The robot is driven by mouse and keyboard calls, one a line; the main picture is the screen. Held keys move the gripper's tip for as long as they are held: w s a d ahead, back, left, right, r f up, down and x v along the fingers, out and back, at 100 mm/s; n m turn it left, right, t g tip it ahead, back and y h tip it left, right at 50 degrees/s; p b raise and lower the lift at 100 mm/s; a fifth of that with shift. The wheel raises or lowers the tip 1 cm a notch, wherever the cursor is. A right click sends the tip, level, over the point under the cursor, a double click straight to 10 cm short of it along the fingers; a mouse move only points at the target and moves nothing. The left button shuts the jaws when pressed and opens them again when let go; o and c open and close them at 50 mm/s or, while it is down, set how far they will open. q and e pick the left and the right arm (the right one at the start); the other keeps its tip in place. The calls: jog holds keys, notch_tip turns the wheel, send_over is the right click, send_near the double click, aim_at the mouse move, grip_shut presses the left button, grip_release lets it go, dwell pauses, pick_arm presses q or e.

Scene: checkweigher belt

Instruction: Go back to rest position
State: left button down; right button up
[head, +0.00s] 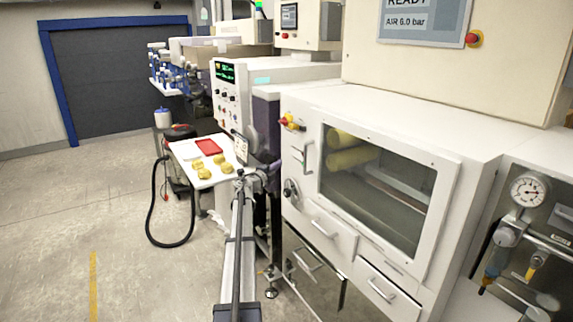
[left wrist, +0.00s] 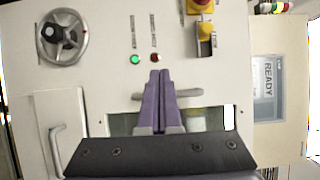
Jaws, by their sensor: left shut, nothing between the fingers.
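My left arm reaches forward from the bottom middle of the head view. My left gripper (head: 274,167) is at its far end, beside the white cabinet (head: 400,125). In the left wrist view its purple fingers (left wrist: 160,74) are pressed together with nothing between them. They point at the cabinet front and overlap the grey bar handle (left wrist: 188,93); I cannot tell whether they touch it. That handle also shows in the head view (head: 307,158). My right gripper is in neither view.
A handwheel (left wrist: 62,38), a green button (left wrist: 135,60), a red button (left wrist: 155,58) and a red-yellow emergency stop (left wrist: 203,28) are near the fingers. A white table (head: 185,150) with yellow items and a red tray stands beyond the gripper. Floor at left is mostly free.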

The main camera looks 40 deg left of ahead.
pick_arm(q)
jog(key=shift+s+a, duration=0.15)
jog(key=shift+s, duration=0.45)
